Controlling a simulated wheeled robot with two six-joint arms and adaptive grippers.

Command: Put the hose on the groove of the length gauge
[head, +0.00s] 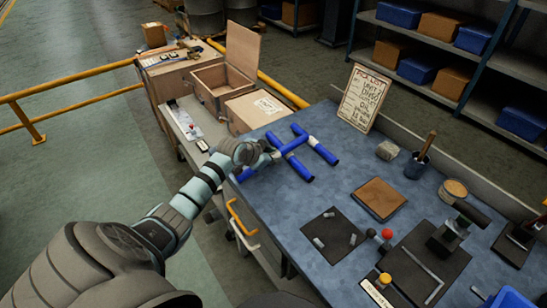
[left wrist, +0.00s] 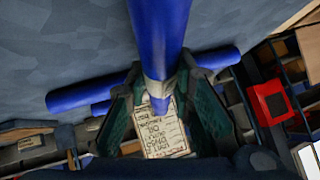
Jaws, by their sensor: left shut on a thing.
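My left gripper (head: 272,153) is shut on a blue tube, which I take as the hose (head: 293,145). In the left wrist view the hose (left wrist: 162,35) runs between the fingers (left wrist: 160,80), with a pale band where they grip. Two more blue tubes (head: 323,151) (head: 294,168) lie crosswise to it, roughly an H; I cannot tell whether they are joined. A blue end (head: 245,175) shows left of the gripper. No groove is clear, and I cannot tell which thing is the length gauge. My right gripper is not in view.
The blue-grey bench (head: 345,190) is clear around the tubes. A sign (head: 362,98) stands at its back edge. A brown pad (head: 379,198), a dark mat with small grey pieces (head: 333,232) and tools lie to the right. An open wooden box (head: 225,75) stands beyond the bench.

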